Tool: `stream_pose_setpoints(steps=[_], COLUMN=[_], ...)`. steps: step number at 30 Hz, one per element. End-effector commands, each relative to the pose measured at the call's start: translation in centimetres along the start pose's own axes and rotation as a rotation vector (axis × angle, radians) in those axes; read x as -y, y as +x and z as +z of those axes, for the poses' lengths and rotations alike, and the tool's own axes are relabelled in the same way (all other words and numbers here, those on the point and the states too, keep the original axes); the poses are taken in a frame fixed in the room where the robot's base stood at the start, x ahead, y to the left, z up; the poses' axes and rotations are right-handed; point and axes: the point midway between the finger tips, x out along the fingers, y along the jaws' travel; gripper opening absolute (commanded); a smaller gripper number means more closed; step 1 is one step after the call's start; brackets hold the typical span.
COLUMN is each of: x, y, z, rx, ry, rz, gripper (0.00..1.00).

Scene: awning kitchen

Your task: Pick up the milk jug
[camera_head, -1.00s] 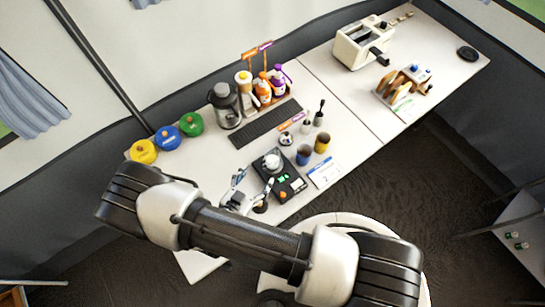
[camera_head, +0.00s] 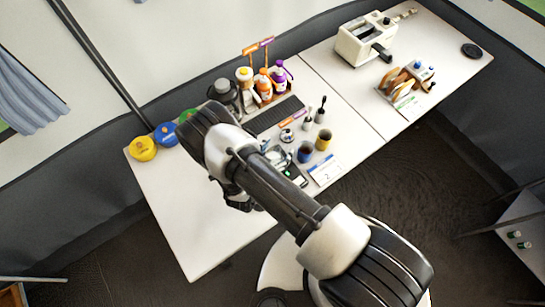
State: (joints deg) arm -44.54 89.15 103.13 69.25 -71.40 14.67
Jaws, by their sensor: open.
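I cannot clearly make out a milk jug. A small pale vessel (camera_head: 274,155) may be the jug; it shows only in part past my arm, at the black scale-like device (camera_head: 291,174). A small round dark-and-silver item (camera_head: 287,135) sits just behind it. My gripper (camera_head: 240,201) is mostly hidden beneath my wrist, over the left part of the white table (camera_head: 190,235). It is open, left of and nearer than the device, and holds nothing that I can see.
Bottles (camera_head: 264,84) stand in a rack behind, beside a grinder-like machine (camera_head: 222,91). Yellow (camera_head: 143,148) and blue (camera_head: 166,134) canisters line the back left. The front left tabletop is clear.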

Motion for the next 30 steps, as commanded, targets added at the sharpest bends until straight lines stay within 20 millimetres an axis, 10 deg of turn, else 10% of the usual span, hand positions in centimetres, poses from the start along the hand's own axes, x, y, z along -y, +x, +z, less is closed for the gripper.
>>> stream_pose_setpoints(steps=[10,30], x=[0.0,0.02], y=[0.83,0.8], z=[0.0,0.01], rx=[0.0,0.0], ry=[-0.002,-0.001], rz=[-0.001,-0.001], gripper=[0.67,0.23])
